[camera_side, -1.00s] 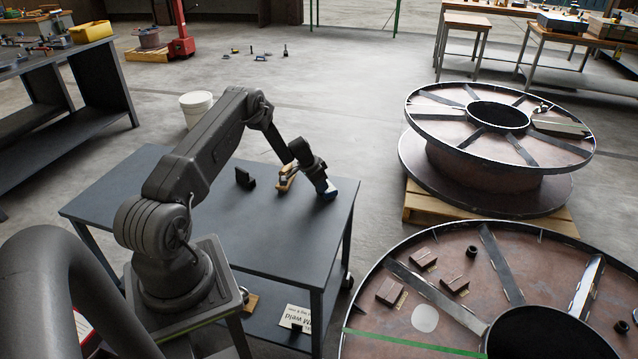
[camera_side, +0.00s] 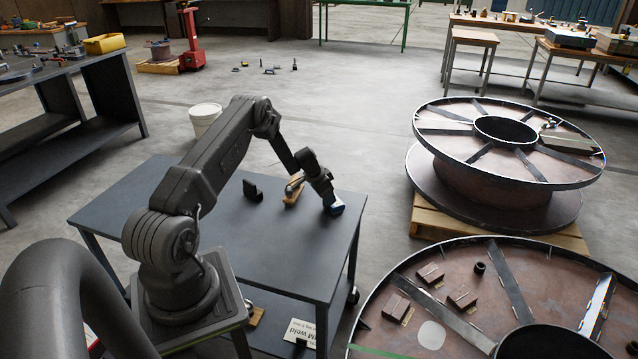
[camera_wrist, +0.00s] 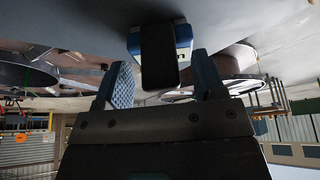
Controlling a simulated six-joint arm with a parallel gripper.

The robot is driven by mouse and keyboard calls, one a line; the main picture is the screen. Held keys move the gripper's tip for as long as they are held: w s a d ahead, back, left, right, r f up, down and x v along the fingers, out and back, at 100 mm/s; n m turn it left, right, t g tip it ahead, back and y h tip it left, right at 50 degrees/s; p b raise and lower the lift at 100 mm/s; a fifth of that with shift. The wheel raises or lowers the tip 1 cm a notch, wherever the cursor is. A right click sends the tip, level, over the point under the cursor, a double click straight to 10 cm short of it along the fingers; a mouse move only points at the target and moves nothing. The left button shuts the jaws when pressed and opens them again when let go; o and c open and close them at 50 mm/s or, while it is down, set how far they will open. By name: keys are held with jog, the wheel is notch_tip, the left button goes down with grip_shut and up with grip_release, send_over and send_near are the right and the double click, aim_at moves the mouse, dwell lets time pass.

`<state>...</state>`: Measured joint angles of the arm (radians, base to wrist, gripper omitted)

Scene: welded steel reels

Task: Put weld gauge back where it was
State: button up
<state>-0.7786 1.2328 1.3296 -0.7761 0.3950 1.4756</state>
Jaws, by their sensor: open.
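My gripper (camera_side: 333,207) is low over the right part of the dark table, close to its top; whether it touches the top I cannot tell. In the wrist view, its two blue ribbed fingers (camera_wrist: 160,85) stand apart, open. Between and beyond them is a dark block with a blue and white body (camera_wrist: 184,42) behind it, apart from both fingers. It looks like the weld gauge, but I cannot be sure. In the side view, a small blue and white patch at the fingertips may be this thing or the fingers.
The dark table (camera_side: 240,235) also bears a tan wooden-handled tool (camera_side: 292,193), just left of my gripper, and a small black block (camera_side: 252,191). Steel reels (camera_side: 508,150) stand to the right, the nearer one with brown blocks (camera_side: 430,273). The table's front is clear.

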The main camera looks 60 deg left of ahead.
jog(key=v, duration=1)
jog(key=d+r+m, duration=0.1)
jog(key=d+r, duration=2.1)
jog(key=d, duration=0.1)
jog(key=s+d+r, duration=0.7)
jog(key=s+d, duration=0.2)
jog(key=d, duration=0.2)
jog(key=s+d, duration=0.3)
jog(key=s, duration=0.4)
jog(key=s+d+n+t, duration=0.1)
jog(key=s+d, duration=0.2)
jog(key=s, duration=0.4)
jog(key=shift+d, duration=0.15)
jog(key=shift+s+r, duration=0.1)
jog(key=shift+r, duration=0.05)
